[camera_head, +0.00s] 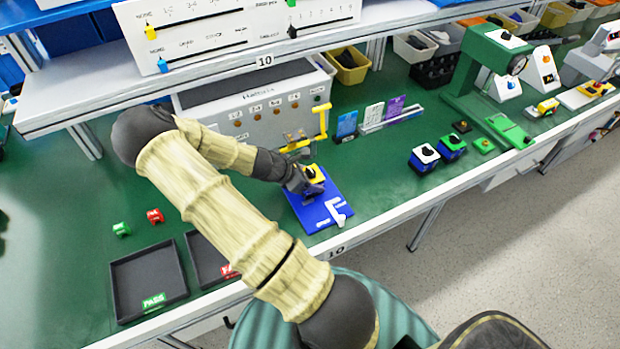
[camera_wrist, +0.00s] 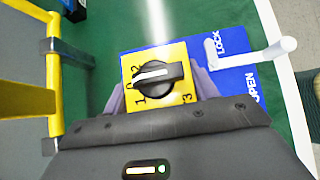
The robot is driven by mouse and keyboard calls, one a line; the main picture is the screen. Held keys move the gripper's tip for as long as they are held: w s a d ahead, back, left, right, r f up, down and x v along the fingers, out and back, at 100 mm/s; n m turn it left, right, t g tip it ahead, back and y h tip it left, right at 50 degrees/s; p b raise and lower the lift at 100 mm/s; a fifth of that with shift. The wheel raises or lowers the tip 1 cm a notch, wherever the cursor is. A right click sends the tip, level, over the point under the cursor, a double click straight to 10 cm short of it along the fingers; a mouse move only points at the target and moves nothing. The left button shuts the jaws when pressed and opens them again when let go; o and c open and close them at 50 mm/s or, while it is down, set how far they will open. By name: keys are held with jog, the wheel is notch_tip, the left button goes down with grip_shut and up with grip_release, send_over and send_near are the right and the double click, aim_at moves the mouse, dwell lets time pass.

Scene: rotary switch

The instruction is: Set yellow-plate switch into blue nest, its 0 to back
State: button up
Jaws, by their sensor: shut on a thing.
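The yellow-plate switch (camera_wrist: 160,75) has a black knob with a white pointer bar. My gripper (camera_wrist: 160,91) is shut on the switch, one finger at each side. In the head view my gripper (camera_head: 306,181) holds the switch (camera_head: 315,172) at the far end of the blue fixture plate (camera_head: 309,213). A white lever (camera_head: 338,214) stands at its near end, beside the LOCK and OPEN marks. The nest is hidden under the switch and gripper, so I cannot tell whether the switch is seated.
A yellow frame (camera_head: 322,122) stands just behind the fixture, before a grey test box (camera_head: 255,108). Two other switches (camera_head: 424,158) stand to the right. Dark trays (camera_head: 147,279) lie at the left. Green bench top (camera_head: 375,185) is clear right of the fixture.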

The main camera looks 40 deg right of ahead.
jog(key=o, duration=1.1)
jog(key=shift+d, duration=0.1)
jog(key=v, duration=1.2)
jog(key=s+a+r+m+t+y, duration=0.2)
jog(key=s+a+r+m+y, duration=0.2)
jog(key=a+m, duration=0.3)
jog(key=s+a+r+m+t+y, duration=0.2)
jog(key=s+a+r+m+y, duration=0.2)
jog(key=a+m, duration=0.4)
jog(key=s+a+r, duration=0.1)
jog(key=a, duration=0.1)
jog(key=shift+a+r+t+y, duration=0.25)
jog(key=shift+r+t+y, duration=0.15)
